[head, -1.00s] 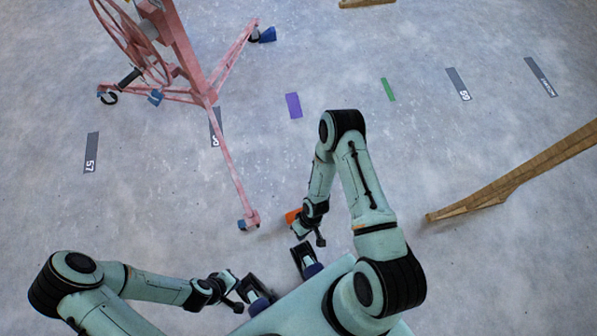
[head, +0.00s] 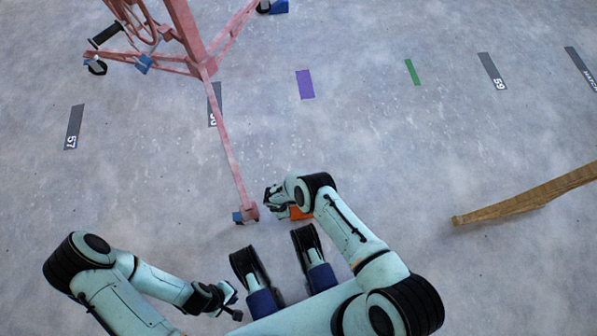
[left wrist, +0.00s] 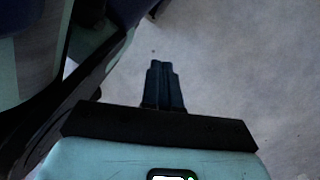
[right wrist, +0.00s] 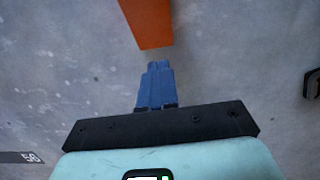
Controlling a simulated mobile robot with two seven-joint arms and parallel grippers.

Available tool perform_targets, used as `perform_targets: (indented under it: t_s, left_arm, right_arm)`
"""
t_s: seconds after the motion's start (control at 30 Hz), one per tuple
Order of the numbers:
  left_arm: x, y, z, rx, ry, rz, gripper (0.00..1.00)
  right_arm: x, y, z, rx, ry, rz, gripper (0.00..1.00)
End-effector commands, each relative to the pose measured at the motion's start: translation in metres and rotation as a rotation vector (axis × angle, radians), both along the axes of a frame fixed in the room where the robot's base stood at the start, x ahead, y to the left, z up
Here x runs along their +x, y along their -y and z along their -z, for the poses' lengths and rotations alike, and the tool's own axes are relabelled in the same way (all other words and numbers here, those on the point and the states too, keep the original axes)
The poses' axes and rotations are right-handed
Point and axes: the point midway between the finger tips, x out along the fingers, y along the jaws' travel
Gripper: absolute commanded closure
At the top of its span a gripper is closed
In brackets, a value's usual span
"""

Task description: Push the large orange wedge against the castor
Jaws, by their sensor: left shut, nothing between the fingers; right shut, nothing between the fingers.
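The large orange wedge (head: 301,213) lies on the floor right of the castor (head: 239,217) at the end of the pink lift's front leg. My right forearm hides part of it. My right gripper (head: 271,201) is shut and empty, between the castor and the visible part of the wedge in the head view. In the right wrist view the wedge (right wrist: 148,22) is just ahead of the shut fingertips (right wrist: 158,64); contact cannot be told. My left gripper (head: 235,300) is shut and empty, low near my base; its fingers also show in the left wrist view (left wrist: 161,68).
The pink lift (head: 200,55) stands at upper left, with blue pieces at its other feet. A wooden beam (head: 520,198) is at right. Flat floor markers, including a purple one (head: 305,84) and a green one (head: 411,72), lie beyond. Floor between is clear.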

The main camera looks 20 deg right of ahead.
Motion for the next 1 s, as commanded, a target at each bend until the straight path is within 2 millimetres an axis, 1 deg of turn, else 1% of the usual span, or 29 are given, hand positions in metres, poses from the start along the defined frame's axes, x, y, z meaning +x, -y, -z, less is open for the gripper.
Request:
perform_targets:
  t_s: [0.17,0.5,0.63,0.67,0.77,1.0]
  left_arm:
    - [0.003,0.001,-0.002,0.0,0.01,0.002,1.0]
    - [0.012,0.002,-0.005,0.002,0.038,0.006,1.0]
    - [0.012,0.002,-0.005,0.002,0.039,0.006,1.0]
    - [0.012,0.002,-0.004,0.001,0.037,0.007,1.0]
    - [-0.002,0.0,0.002,-0.001,-0.006,0.001,1.0]
    - [-0.001,0.0,0.0,-0.001,-0.003,0.001,1.0]
  right_arm:
    - [-0.006,0.025,-0.001,-0.003,-0.002,0.003,1.0]
    - [-0.023,0.096,-0.001,0.0,-0.002,0.007,1.0]
    - [-0.028,0.117,0.0,0.0,-0.002,0.005,1.0]
    - [-0.029,0.117,0.002,0.002,-0.002,0.004,1.0]
    - [-0.028,0.115,0.01,0.003,-0.001,0.004,1.0]
    - [-0.028,0.116,0.017,0.003,0.001,0.004,1.0]
